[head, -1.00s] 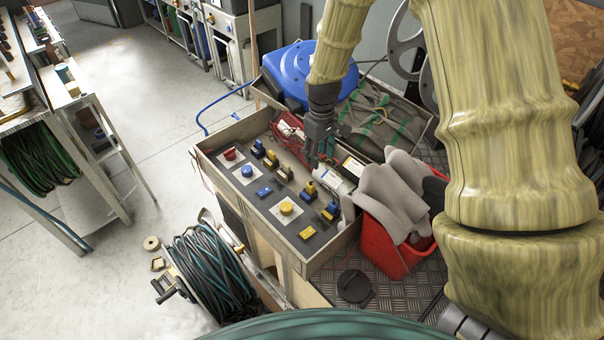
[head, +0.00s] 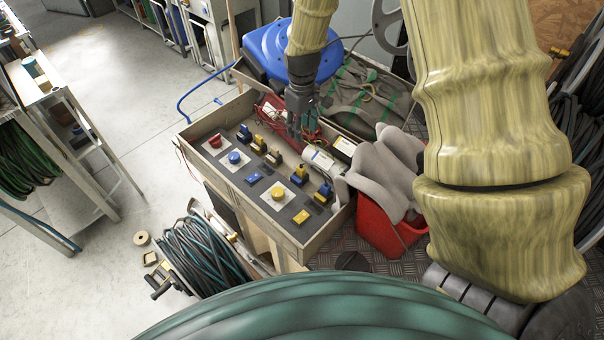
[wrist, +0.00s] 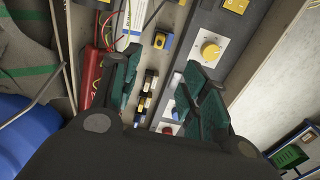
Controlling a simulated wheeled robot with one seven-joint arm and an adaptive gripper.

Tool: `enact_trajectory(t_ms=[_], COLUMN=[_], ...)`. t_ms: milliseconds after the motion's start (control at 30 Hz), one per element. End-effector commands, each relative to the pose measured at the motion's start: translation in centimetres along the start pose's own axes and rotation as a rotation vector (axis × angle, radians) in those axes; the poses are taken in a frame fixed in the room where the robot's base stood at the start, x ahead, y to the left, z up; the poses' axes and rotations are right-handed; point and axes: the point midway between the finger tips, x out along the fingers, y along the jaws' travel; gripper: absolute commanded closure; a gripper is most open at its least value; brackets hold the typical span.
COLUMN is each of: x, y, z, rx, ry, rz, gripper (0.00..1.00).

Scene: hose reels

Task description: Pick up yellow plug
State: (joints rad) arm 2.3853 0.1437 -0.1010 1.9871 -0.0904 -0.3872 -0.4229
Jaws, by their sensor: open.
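Several yellow parts sit on the dark panel of an open wooden box (head: 228,183), and I cannot tell for sure which is the yellow plug. A small yellow block (head: 301,216) lies near the front right edge; a yellow piece also shows at the top of the wrist view (wrist: 236,5). A round yellow knob (head: 278,193) sits on a white plate. Yellow-and-blue connectors (head: 299,175) stand behind it. My gripper (head: 294,138) hangs above the box's back edge. In the wrist view its two green-padded fingers (wrist: 165,88) are apart and empty, with small connectors below between them.
Red wires and a white cylinder (head: 318,158) lie at the box's back. A red bin (head: 375,228) with grey gloves (head: 388,165) stands on the right. A blue reel (head: 268,52) is behind, a hose reel (head: 198,252) in front.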

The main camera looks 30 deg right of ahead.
Motion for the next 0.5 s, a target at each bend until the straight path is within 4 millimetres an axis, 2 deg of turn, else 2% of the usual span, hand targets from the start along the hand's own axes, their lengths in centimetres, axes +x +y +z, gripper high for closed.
enact_trajectory(t_ms=[33,267,500], x=[1.0,3.1,6.6], y=[0.0,0.0,-0.1], z=[-0.1,-0.1,-0.1], rx=[-0.001,-0.001,-0.001], ry=[-0.002,-0.002,-0.002], rz=[-0.001,-0.001,-0.001], gripper=[0.55,0.55,0.55])
